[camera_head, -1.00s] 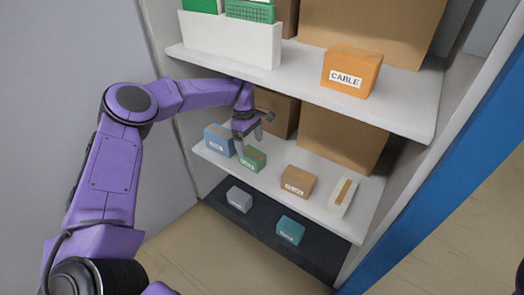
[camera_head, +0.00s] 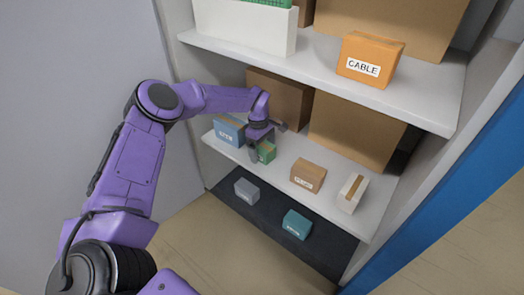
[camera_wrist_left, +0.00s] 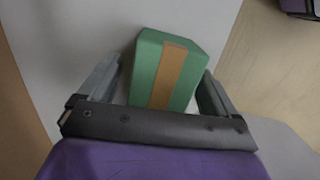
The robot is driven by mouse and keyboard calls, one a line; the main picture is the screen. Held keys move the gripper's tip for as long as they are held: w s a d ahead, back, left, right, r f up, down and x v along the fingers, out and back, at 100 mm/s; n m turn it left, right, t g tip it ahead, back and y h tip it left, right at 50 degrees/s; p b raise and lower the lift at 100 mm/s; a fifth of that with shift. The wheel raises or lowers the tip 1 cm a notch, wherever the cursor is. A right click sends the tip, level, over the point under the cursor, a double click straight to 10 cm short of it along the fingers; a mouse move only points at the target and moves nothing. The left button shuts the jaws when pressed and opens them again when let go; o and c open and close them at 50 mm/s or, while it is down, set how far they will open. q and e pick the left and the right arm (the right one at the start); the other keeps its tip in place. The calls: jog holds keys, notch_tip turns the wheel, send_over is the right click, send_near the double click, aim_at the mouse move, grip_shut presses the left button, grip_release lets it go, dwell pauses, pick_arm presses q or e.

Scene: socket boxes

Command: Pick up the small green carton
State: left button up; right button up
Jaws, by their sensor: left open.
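The small green carton (camera_head: 267,151) stands on the middle white shelf, partly hidden behind my gripper in the head view. In the left wrist view the green carton (camera_wrist_left: 163,72), with a brown tape strip on top, sits between the two fingers. My left gripper (camera_head: 262,152) is open around the carton, one finger on each side; its fingers also show in the wrist view (camera_wrist_left: 155,90). A narrow gap shows at the left finger; I cannot tell whether the right finger touches. My right gripper is not in view.
A blue box (camera_head: 228,132) stands close left of the gripper. A brown box (camera_head: 307,174) and a white box (camera_head: 352,192) stand to the right. Large cardboard boxes (camera_head: 280,97) are behind. The upper shelf (camera_head: 318,73) overhangs, holding an orange CABLE box (camera_head: 369,60).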

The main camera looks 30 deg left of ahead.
aim_at(263, 145)
pick_arm(q)
jog(key=shift+f, duration=0.25)
jog(key=c, duration=1.2)
jog(key=shift+r, duration=0.1)
jog(key=shift+s+r+p, duration=0.1)
jog(key=shift+r+p, duration=0.25)
jog(key=shift+r, duration=0.2)
notch_tip(263, 145, up, 7)
jog(key=shift+f+p, duration=0.1)
jog(key=shift+p, duration=0.75)
jog(key=s+a+p, duration=0.1)
jog(key=s+p, duration=0.5)
jog(key=s, duration=1.3)
jog(key=shift+s+a+f, duration=0.3)
jog(key=shift+s, duration=0.05)
